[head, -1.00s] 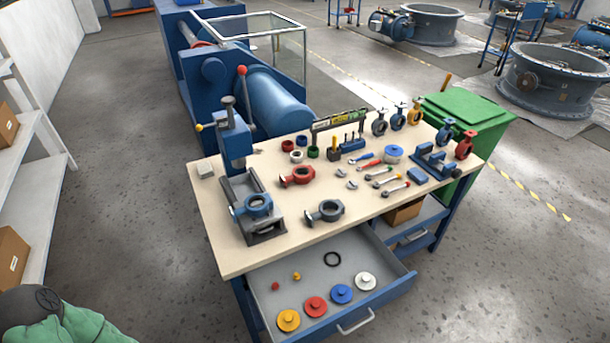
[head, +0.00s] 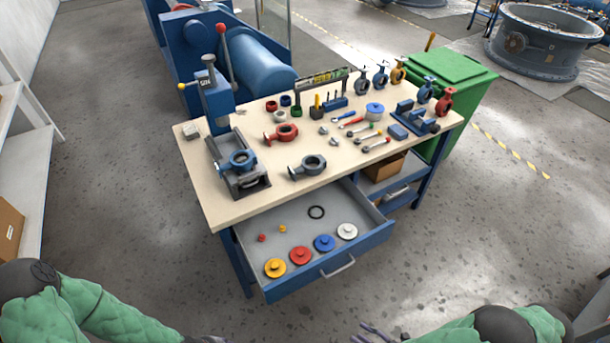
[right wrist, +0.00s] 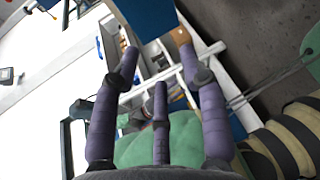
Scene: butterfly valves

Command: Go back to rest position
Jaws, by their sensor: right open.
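My right gripper (head: 376,332) shows only at the bottom edge of the head view, low in front of the open drawer and apart from it. In the right wrist view its purple-grey fingers (right wrist: 157,60) are spread, with nothing held between them. My left arm comes in at the lower left of the head view. Only a dark bit of my left gripper (head: 207,339) shows at the bottom edge, so its jaws cannot be made out. The workbench (head: 232,205) stands ahead, beyond both grippers.
The bench's drawer (head: 330,268) is pulled out, holding yellow, red, blue and white discs and a black ring. A blue press (head: 215,100), valve bodies and tools stand on the top. A green bin (head: 455,68) is behind right, shelving (head: 38,165) at left.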

